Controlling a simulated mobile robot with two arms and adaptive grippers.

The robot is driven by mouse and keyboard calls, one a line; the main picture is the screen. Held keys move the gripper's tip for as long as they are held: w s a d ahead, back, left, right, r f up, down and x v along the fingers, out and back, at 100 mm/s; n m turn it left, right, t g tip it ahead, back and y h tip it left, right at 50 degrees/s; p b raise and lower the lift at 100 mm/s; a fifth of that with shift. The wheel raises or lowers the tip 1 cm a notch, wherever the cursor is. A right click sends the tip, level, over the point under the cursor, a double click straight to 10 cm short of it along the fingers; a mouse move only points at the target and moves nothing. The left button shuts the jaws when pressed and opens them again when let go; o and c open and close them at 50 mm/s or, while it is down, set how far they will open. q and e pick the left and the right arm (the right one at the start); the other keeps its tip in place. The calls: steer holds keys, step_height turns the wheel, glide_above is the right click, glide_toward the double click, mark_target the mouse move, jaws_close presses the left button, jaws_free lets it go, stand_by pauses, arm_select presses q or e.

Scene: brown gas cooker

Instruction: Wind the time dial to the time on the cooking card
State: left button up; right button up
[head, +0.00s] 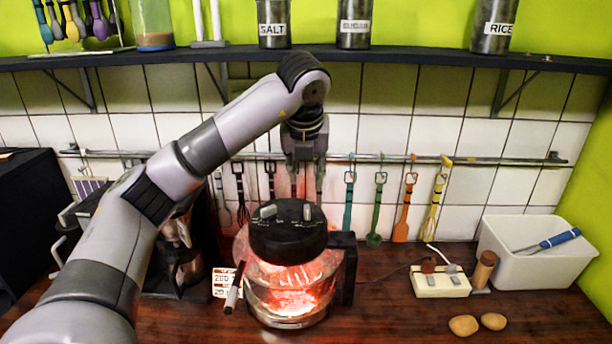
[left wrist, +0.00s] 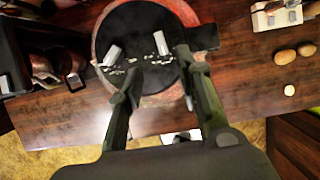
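The cooker has a round black lid (head: 288,241) on a red-glowing glass bowl (head: 295,290). Two pale knobs stand on the lid: a left knob (head: 268,211) and a right knob (head: 307,212). Both show in the left wrist view, the left knob (left wrist: 113,54) and the right knob (left wrist: 160,43). I cannot tell from their labels which is the time dial. The cooking card (head: 225,283), left of the bowl, is partly hidden; "200" and "20" show. My left gripper (head: 307,201) points down over the lid, fingers apart and empty, near the right knob. My right gripper is out of view.
A dark coffee machine (head: 178,255) stands left of the cooker. To the right are a power strip (head: 440,284), potatoes (head: 463,325) and a white tub (head: 530,262). Utensils (head: 404,208) hang from the wall rail. A shelf (head: 400,56) runs above.

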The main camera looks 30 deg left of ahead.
arm_select(q)
steer(key=d+v, duration=0.1)
steer(key=v, duration=0.5)
steer(key=n+p, duration=0.1)
steer(key=p, duration=0.3)
glide_toward(307, 209)
steer(key=x, duration=0.8)
steer(key=shift+w+f, duration=0.15)
steer(key=shift+f, duration=0.15)
steer(key=shift+c, duration=0.4)
jaws_close()
